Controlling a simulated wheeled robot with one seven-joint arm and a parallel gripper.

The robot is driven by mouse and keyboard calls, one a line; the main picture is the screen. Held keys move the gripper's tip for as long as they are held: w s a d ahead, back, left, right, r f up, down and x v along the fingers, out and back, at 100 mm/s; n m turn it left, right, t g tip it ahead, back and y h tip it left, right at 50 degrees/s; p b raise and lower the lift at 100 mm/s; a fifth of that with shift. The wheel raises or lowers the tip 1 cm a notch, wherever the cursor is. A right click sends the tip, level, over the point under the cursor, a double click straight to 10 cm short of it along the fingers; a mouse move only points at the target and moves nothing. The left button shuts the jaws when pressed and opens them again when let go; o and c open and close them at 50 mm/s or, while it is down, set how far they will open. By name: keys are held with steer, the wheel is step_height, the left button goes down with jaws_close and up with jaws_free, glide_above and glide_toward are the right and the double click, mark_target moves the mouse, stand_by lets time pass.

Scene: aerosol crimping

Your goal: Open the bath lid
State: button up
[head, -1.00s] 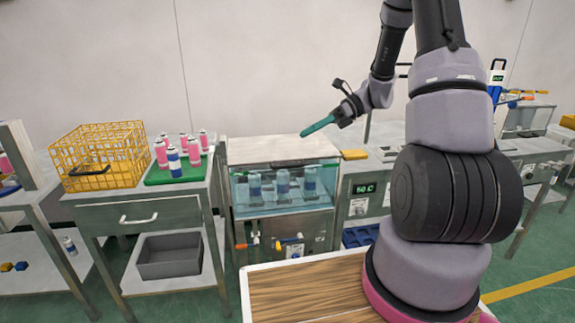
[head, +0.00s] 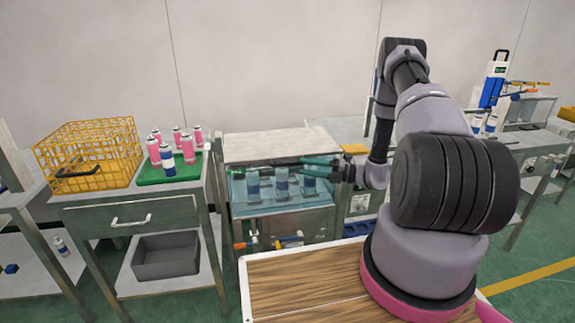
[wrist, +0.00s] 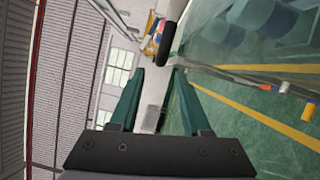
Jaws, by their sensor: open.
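The bath (head: 238,205) is a clear-walled tank with several blue-and-white cans standing in water. Its pale, flat lid (head: 275,146) lies level over the top. My gripper (head: 304,166) has teal fingers and is at the bath's front upper edge, toward its right end, pointing left. In the wrist view, my gripper (wrist: 158,72) has its fingers apart with nothing clamped between them. A dark rounded bar (wrist: 168,42), which looks like the lid's handle, is just beyond the fingertips, nearer the right one. Whether a finger touches it I cannot tell.
Left of the bath, a bench holds a yellow wire basket (head: 88,155) and a green tray (head: 152,180) with several pink cans and a blue-and-white one. A yellow block (head: 355,149) lies right of the lid. My wooden-topped base (head: 300,290) is in front.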

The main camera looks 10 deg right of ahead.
mark_target(288, 164)
steer(key=x, duration=0.7)
jaws_close()
stand_by(1.3)
